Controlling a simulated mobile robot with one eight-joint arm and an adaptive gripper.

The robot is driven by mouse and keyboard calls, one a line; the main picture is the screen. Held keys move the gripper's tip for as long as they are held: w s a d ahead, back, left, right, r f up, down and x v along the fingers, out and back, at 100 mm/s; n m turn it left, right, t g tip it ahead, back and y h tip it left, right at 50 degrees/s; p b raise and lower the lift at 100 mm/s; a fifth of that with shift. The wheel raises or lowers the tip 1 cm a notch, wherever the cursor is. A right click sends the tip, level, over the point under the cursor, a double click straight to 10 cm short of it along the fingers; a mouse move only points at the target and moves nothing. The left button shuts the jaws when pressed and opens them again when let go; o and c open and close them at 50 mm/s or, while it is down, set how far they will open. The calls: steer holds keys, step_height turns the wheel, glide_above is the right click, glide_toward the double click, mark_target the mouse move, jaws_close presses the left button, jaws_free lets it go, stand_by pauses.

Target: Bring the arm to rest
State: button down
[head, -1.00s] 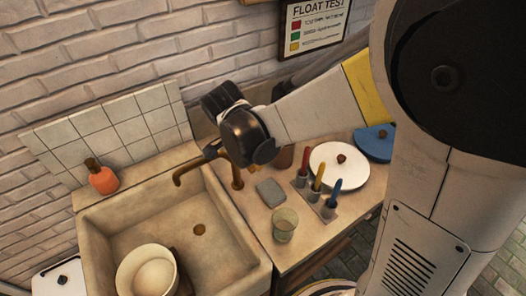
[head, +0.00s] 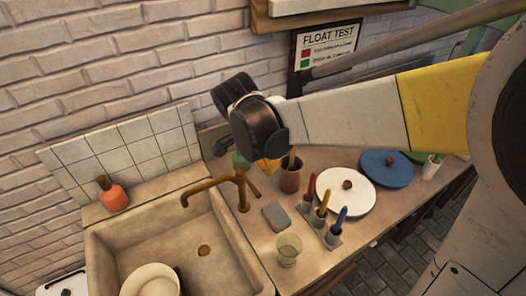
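My arm reaches in from the right of the head view, with a pale link and a yellow band, and ends in a dark wrist joint above the counter by the wall. The part past that joint is hidden or too unclear to read, so I cannot make out gripper fingers or anything held. Red, yellow and blue brushes (head: 325,206) stand upright in a holder in front of the white plate.
A stone sink (head: 150,248) with a brass tap (head: 241,190) is at the left, with a bowl in it. An orange bottle (head: 112,195) stands behind it. A glass (head: 288,250), a grey sponge (head: 276,217) and a brown cup (head: 290,177) are on the counter. A sign (head: 328,46) hangs on the wall.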

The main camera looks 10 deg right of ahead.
steer(key=s+d+f+n+t+y+b, duration=0.1)
steer(key=s+d+n+t+b, duration=0.1)
steer(key=s+n, duration=0.4)
steer(key=s+d+n+t+y+b, duration=0.2)
steer(key=s+d+n+t+b, duration=0.1)
steer(key=s+d+n+b, duration=0.1)
steer(key=shift+s+d+f+n+b, duration=0.15)
steer(key=shift+s+f+n+b, duration=0.2)
steer(key=shift+s+n+b, duration=0.85)
steer(key=shift+w+p, duration=0.2)
steer(key=shift+p, duration=0.15)
